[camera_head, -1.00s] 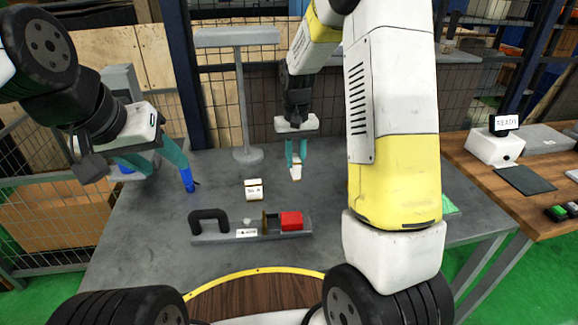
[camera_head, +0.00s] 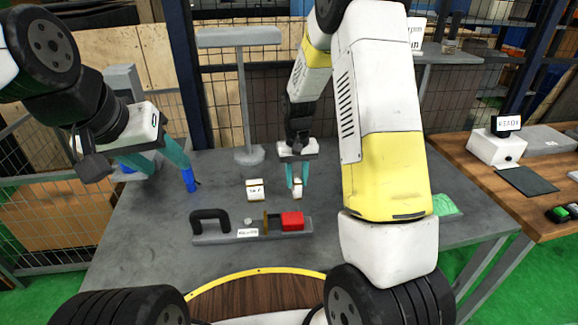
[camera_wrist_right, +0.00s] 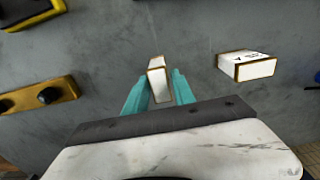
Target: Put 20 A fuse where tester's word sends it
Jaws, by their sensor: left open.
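My right gripper (camera_head: 297,186) is shut on a small white fuse with brown edges (camera_wrist_right: 157,80), low over the table; I cannot tell whether it touches the tabletop. No rating is readable on its visible faces. A second white fuse (camera_head: 255,189) lies to its left, with a blurred label; it also shows in the right wrist view (camera_wrist_right: 246,66). The tester (camera_head: 496,147), a white box with a small screen reading READY, stands on the wooden bench. My left gripper (camera_head: 168,172) is open over the table's left side, a blue piece by one fingertip.
A grey bar (camera_head: 262,230) with a black handle and red block lies in front of the fuses. A grey T-shaped stand (camera_head: 243,100) rises behind. A dark mat (camera_head: 526,180) lies on the wooden bench (camera_head: 470,160). A green piece (camera_head: 446,205) is at the table's right.

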